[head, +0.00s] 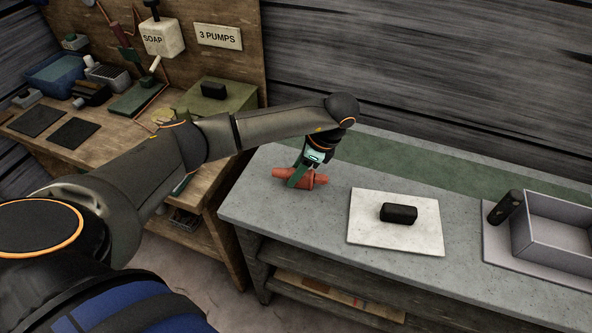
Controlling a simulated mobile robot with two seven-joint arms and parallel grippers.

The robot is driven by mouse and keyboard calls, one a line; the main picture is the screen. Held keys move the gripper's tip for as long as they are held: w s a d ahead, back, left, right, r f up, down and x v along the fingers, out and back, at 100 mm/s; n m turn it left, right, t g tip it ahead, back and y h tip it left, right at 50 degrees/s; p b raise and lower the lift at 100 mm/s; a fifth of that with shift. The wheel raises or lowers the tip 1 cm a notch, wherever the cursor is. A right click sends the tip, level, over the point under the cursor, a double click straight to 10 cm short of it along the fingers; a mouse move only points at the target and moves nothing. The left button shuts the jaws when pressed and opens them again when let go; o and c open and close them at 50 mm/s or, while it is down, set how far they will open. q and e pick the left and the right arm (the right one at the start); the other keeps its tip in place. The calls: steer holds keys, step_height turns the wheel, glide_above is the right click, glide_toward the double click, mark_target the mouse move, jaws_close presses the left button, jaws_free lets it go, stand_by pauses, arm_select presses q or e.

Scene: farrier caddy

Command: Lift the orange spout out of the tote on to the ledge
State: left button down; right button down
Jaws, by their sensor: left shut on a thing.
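The orange spout (316,181) is at the left end of the grey stone-topped ledge (285,215). My left gripper (298,178) comes down on it from above and is shut on its middle, with the spout's ends showing on both sides. The spout lies roughly level, at or just above the ledge top; I cannot tell whether it touches. A blue tote (58,75) sits on the wooden bench at the far left. My right gripper is not in view.
A white board (372,238) with a black block (398,213) lies right of the spout. Farther right are a grey open box (556,236) and a black cylinder (505,207). The wooden bench (60,150) holds a green box (222,98) and dark mats.

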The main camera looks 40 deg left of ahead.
arm_select(q)
steer(key=shift+f, duration=0.1)
steer(key=shift+c, duration=2.1)
jaws_free()
steer(key=shift+w+d+r, duration=0.1)
steer(key=shift+d+r, duration=0.1)
steer(key=shift+r, duration=0.2)
steer(key=p+v, duration=0.2)
steer(key=v, duration=0.9)
steer(key=shift+r, duration=0.25)
steer(key=shift+d, duration=0.15)
